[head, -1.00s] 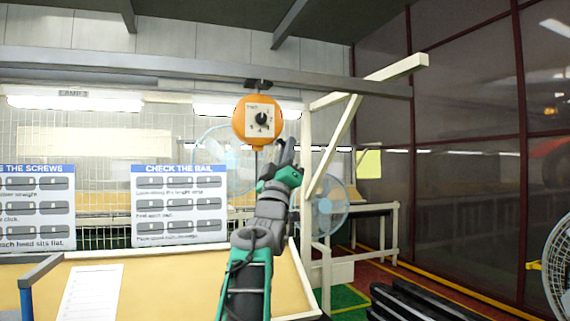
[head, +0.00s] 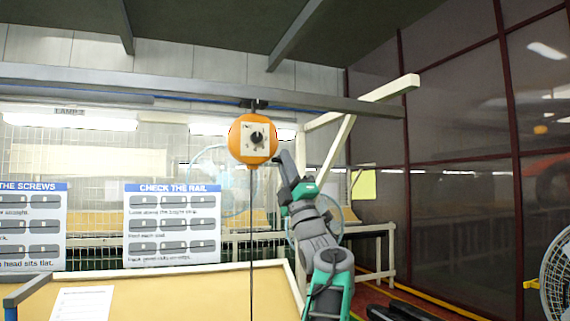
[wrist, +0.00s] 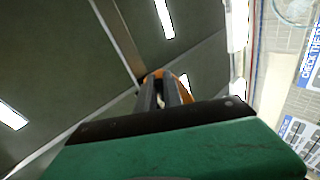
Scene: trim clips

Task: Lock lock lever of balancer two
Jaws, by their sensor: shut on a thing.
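The balancer (head: 253,139) is an orange round housing with a square pale dial plate and a black knob, hung under the overhead rail. A thin cable hangs below it. My gripper (head: 279,156) is at its lower right side in the head view. In the wrist view, my gripper fingers (wrist: 166,92) are close together in front of the orange balancer (wrist: 184,82), with a small pale piece between them. I take this piece for the lock lever (wrist: 160,99), mostly hidden by the fingers. The head view does not show the lever clearly.
The grey overhead rail (head: 190,92) runs across above, joined to a cream frame (head: 340,140) at right. A tilted tan board (head: 190,295) with a white sheet (head: 82,304) lies below. Fans stand behind and at far right (head: 557,270). Instruction signs (head: 172,222) hang at left.

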